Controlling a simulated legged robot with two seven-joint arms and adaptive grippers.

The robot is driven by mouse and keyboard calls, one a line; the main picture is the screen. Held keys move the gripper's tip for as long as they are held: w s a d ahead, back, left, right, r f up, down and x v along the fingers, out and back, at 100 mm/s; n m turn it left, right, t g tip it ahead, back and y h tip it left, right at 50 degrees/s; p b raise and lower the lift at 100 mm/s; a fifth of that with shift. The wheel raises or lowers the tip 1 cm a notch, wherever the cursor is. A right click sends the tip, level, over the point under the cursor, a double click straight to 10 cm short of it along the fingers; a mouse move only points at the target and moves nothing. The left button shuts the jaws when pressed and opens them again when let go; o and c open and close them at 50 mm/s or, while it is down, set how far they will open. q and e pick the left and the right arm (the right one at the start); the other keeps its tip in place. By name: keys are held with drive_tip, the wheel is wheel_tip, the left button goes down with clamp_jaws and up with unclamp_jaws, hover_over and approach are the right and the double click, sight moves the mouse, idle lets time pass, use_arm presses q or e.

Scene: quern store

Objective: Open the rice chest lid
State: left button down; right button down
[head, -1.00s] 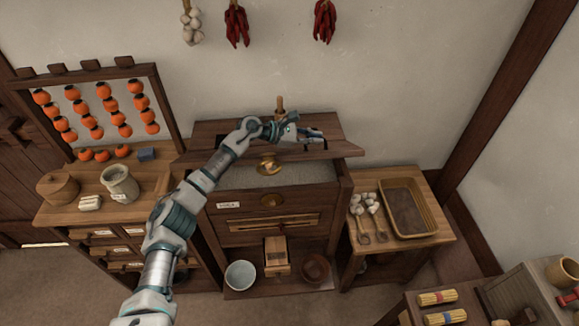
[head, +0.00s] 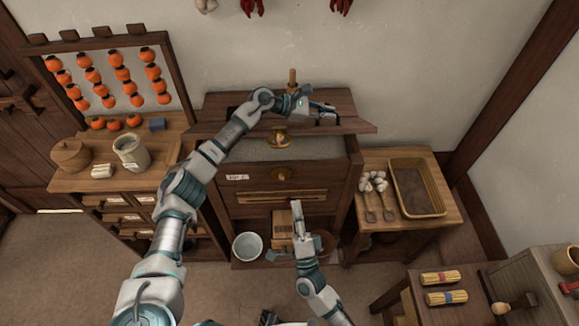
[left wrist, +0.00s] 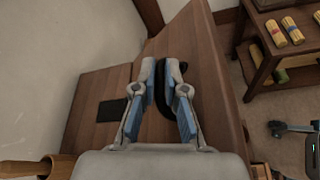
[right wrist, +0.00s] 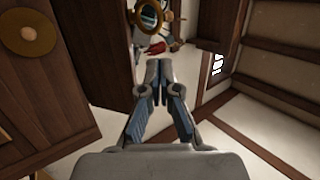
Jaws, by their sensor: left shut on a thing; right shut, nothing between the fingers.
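The rice chest (head: 313,180) stands in the middle against the wall. Its wooden lid (head: 350,112) sits over the back part of the top, and a grey surface (head: 240,150) shows below the lid's front edge. I cannot tell how far the lid is tilted. My left gripper (head: 327,108) is at the lid's right half; in the left wrist view it (left wrist: 166,82) is shut on a black handle (left wrist: 172,70) on the lid. My right gripper (head: 296,207) is shut and empty in front of the chest's lower part; the right wrist view shows its fingers (right wrist: 158,65) together.
A side table with a tray (head: 417,188) and garlic stands right of the chest. A cabinet with a jar (head: 131,153) is on the left. A bowl (head: 247,246) and a wooden box (head: 281,230) sit low in the chest's frame. Noodle bundles (head: 445,298) lie front right.

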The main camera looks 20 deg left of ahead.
use_arm(q)
drive_tip(key=shift+w+a+f, duration=0.15)
drive_tip(key=shift+a+f, duration=0.15)
use_arm(e)
drive_tip(key=x, duration=1.4)
use_arm(q)
drive_tip(key=c, duration=1.5)
unclamp_jaws()
drive_tip(key=shift+o, duration=1.4)
drive_tip(key=shift+w, duration=0.1)
drive_tip(key=shift+w+f, duration=0.1)
use_arm(e)
drive_tip(key=shift+w+r, duration=0.55)
drive_tip(key=shift+r, duration=0.2)
drive_tip(key=shift+a, duration=0.1)
